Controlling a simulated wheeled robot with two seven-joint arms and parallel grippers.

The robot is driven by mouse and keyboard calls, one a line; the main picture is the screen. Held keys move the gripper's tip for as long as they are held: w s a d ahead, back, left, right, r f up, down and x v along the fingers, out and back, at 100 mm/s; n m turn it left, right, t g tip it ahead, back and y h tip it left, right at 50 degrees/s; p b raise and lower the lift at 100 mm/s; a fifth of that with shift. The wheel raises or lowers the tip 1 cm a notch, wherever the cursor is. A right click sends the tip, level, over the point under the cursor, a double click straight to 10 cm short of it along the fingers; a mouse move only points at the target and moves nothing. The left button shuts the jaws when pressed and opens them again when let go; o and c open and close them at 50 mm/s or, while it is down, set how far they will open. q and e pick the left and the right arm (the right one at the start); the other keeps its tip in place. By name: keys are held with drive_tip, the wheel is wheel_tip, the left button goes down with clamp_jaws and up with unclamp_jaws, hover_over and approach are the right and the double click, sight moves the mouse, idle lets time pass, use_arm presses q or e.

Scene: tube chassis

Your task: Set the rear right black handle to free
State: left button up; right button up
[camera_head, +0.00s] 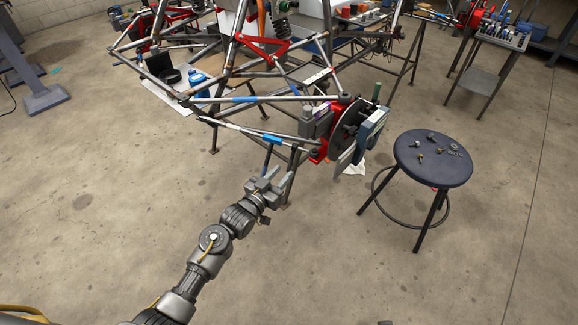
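The tube chassis (235,100) stands at upper centre, with bare metal tubes, blue tape and red parts. At its near right corner is a hub assembly with a dark disc (344,128), a red part and a grey-blue plate (374,132). A short upright dark green grip (376,91) stands above this hub. I cannot make out for sure which part is the rear right black handle. My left gripper (270,183) is in free air, below and left of the hub. Its fingers look spread, with nothing between them. My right gripper is not identifiable.
A round dark stool (433,158) with several small metal parts stands right of the hub. A metal cart (500,38) with a parts tray is at upper right. A grey stand foot (46,99) is at the left. The near floor is clear.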

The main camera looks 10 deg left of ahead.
sight(289, 167)
use_arm(q)
drive_tip(key=x, duration=0.5)
drive_tip(key=shift+b, duration=0.3)
drive_tip(key=shift+w, duration=0.1)
clamp_jaws()
use_arm(e)
drive_tip(key=shift+w+r, duration=0.2)
drive_tip(key=shift+r, duration=0.5)
